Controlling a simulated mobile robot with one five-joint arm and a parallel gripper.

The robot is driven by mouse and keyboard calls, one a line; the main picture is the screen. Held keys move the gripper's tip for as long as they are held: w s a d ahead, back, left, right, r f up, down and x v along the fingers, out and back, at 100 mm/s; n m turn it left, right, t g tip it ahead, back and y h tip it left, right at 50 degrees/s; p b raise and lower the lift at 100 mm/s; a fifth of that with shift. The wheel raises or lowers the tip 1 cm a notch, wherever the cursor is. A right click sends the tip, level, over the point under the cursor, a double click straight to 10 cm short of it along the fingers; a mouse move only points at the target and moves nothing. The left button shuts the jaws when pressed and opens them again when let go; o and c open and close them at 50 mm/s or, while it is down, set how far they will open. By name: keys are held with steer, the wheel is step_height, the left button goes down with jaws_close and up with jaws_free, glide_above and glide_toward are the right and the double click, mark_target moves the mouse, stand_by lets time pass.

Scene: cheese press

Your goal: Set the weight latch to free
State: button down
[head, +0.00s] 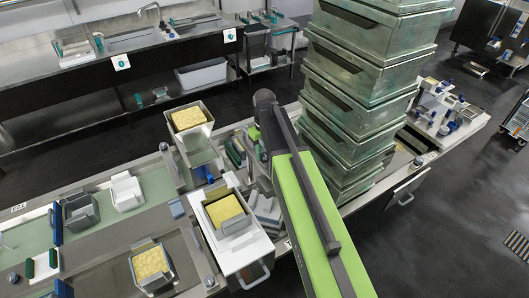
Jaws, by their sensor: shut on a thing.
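I cannot pick out the weight latch for certain; it may be hidden behind my green arm or too small to tell. My arm reaches up from the bottom right over the bench, and its jaws are hidden from this view. A white box (245,253) with a yellow cheese block (225,210) stands just left of my arm. A second open box (203,139) with a cheese block (188,118) stands behind it. A third cheese block (150,263) sits in a grey holder at the lower left.
A tall stack of green-grey crates (345,100) stands right behind my arm. Grey stepped blocks (265,208) lie close to the arm's left. White equipment (440,108) is at the far right of the bench. Sinks (132,42) line the back wall. Open dark floor (440,215) lies to the right.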

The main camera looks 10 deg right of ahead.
steer(key=shift+w, duration=0.1)
stand_by(0.3)
steer(key=w, duration=0.1)
steer(key=w+a, duration=0.1)
steer(key=shift+w, duration=0.35)
steer(key=c, duration=1.1)
jaws_free()
steer(key=shift+o, duration=0.2)
steer(key=shift+s, duration=0.1)
steer(key=shift+r, duration=0.15)
step_height(320, 180, up, 17)
steer(key=p, duration=1.7)
